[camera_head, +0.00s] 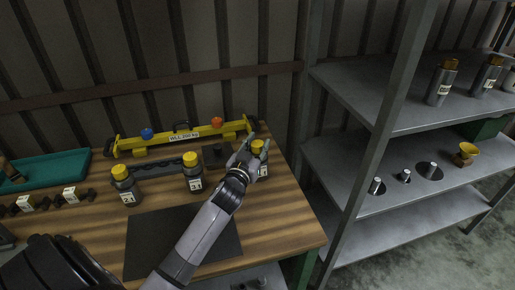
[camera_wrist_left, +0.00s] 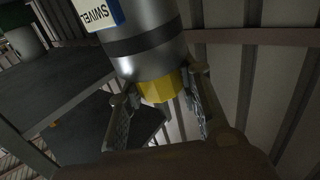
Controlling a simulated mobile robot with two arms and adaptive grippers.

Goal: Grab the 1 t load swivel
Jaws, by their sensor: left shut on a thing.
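A grey metal cylinder with a yellow cap, the load swivel (camera_head: 263,171), stands at the right end of the wooden table. In the left wrist view the swivel (camera_wrist_left: 148,45) carries a white label reading "SWIVEL"; the tonnage is not readable. My left gripper (camera_head: 250,150) is at its top, with its fingers on either side of the yellow cap (camera_wrist_left: 160,87). In the left wrist view the left gripper (camera_wrist_left: 162,108) is shut on this cap. Two similar yellow-capped cylinders, a left one (camera_head: 125,185) and a middle one (camera_head: 192,172), stand farther left. My right gripper is not in view.
A yellow beam (camera_head: 160,141) with blue and red knobs lies behind the cylinders. A teal tray (camera_head: 55,170) and several labelled small parts (camera_head: 70,196) are at the left. A dark mat (camera_head: 150,240) lies in front. A metal shelf (camera_head: 400,150) stands right of the table.

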